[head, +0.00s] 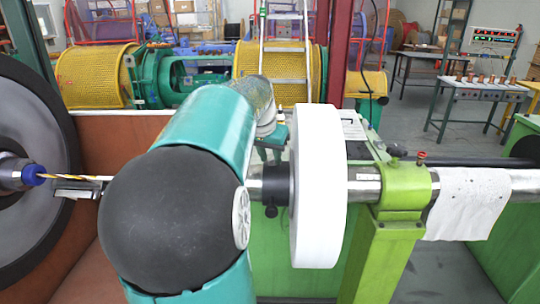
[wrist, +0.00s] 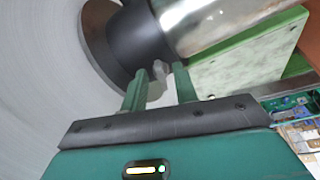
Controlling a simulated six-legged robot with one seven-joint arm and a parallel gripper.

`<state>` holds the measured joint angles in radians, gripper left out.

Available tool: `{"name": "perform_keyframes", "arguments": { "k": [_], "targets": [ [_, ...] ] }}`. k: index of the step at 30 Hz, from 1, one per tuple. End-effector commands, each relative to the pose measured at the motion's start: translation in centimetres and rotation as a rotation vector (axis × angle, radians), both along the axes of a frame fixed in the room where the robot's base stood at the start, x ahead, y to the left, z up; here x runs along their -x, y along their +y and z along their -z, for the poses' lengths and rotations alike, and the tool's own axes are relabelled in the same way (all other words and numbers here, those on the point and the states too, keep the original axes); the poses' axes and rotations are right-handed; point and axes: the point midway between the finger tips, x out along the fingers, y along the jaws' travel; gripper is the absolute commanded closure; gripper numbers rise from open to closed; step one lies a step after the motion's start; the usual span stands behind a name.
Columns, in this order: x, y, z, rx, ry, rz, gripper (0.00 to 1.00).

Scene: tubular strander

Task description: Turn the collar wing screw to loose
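The black collar (head: 276,185) sits on the bare metal shaft, against the white reel, in the head view. In the wrist view the collar (wrist: 140,42) is close in front of my gripper (wrist: 160,72). A small grey wing screw (wrist: 158,72) sticks out of the collar between my two green fingertips. The fingers stand apart on either side of the wing, with a narrow gap visible; firm contact does not show. In the head view my arm covers part of the shaft, and my gripper (head: 272,140) is partly seen behind the shaft, its fingertips not clear.
The white reel (head: 320,185) stands just right of the collar. A light green bearing stand (head: 398,210) carries the shaft (head: 365,184) farther right. A large dark-rimmed wheel (head: 30,170) is at the left, with a drill-like bit (head: 70,178) beside it.

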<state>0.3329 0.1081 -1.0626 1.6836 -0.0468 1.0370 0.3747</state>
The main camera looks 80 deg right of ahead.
Motion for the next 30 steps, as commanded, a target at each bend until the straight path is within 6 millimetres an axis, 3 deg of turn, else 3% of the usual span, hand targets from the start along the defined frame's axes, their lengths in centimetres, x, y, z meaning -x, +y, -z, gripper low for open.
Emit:
{"name": "perform_keyframes", "arguments": {
  "k": [5, 21, 30],
  "targets": [
    [-0.2, 0.5, -1.4, 0.002, -0.003, -0.003, 0.71],
    [-0.8, 4.6, -11.4, 0.002, -0.001, -0.002, 0.71],
    [-0.9, 5.2, -12.8, 0.0, 0.0, 0.0, 0.71]
  ]
}}
